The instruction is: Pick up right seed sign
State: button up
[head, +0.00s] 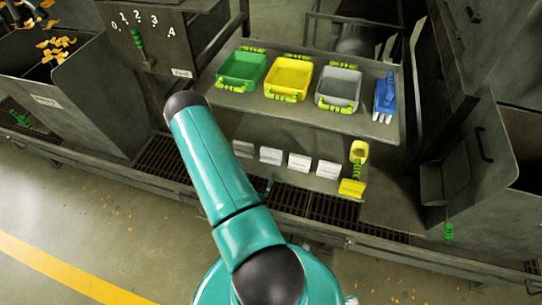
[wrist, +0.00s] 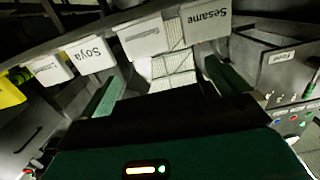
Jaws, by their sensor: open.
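In the head view, white seed signs stand in a row on a low ledge; the right one (head: 328,168) is beside a yellow scoop. The others are the left sign (head: 243,148), the second (head: 270,155) and the third (head: 299,162). In the wrist view, signs read "Sesame" (wrist: 206,19) and "Soya" (wrist: 90,54); a blurred sign (wrist: 142,38) is between them, and another unreadable one (wrist: 52,68) is near something yellow. My gripper (wrist: 165,84) is open and empty, its green fingers apart, with the blurred sign and "Sesame" beyond. The head view mostly hides it behind my arm.
Above the signs, a shelf holds a green bin (head: 243,68), a yellow bin (head: 288,78), a grey bin (head: 338,88) and a blue tool (head: 385,97). The yellow scoop (head: 359,152) stands right of the signs. A hopper (head: 75,90) stands left. Dark floor grating lies below.

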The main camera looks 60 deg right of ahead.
aim_at(270, 153)
jog(key=shift+h, duration=0.4)
jog(key=d, duration=1.3)
jog(key=shift+s+f, duration=0.2)
jog(key=c, duration=1)
